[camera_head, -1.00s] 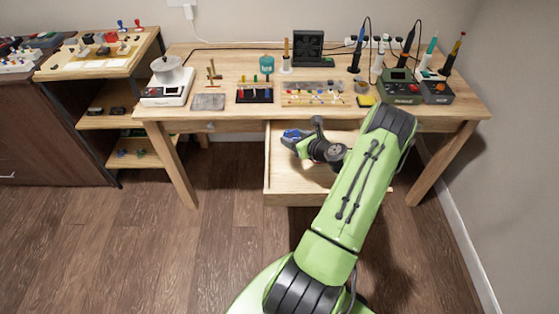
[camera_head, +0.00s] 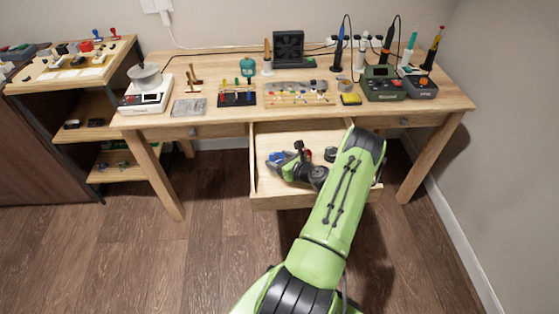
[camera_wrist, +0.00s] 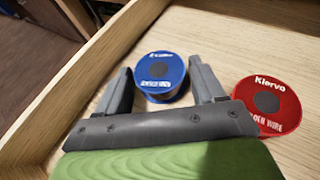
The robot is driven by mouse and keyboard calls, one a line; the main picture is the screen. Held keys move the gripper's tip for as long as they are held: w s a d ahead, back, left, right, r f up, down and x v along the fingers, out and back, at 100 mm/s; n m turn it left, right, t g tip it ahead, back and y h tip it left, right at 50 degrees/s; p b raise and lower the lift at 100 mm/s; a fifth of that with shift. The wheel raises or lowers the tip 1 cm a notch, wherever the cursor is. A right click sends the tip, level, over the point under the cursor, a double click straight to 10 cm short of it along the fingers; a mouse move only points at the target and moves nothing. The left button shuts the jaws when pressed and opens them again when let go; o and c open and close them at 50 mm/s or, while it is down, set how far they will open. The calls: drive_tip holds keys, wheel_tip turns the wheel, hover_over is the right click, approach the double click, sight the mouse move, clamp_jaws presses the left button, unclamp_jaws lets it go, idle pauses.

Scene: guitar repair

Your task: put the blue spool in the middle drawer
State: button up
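The blue spool (camera_wrist: 160,76) is upright between the two fingers of my gripper (camera_wrist: 161,82) in the wrist view, its sides against or very near them. The head view shows the blue spool (camera_head: 276,157) at the left of the open middle drawer (camera_head: 318,200), with my gripper (camera_head: 287,163) low inside. The drawer's wooden wall (camera_wrist: 85,85) runs along the left in the wrist view. I cannot tell whether the spool touches the drawer floor. A red spool (camera_wrist: 268,105) stands just right of my right finger.
A dark round object (camera_head: 330,154) is farther right in the drawer. The desk top above holds a scale (camera_head: 147,90), a black fan box (camera_head: 289,46) and soldering stations (camera_head: 383,83). The left drawer (camera_head: 193,132) and right drawer (camera_head: 404,121) are closed.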

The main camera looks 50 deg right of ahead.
drive_tip(key=shift+o, duration=0.9)
drive_tip(key=shift+r, duration=0.1)
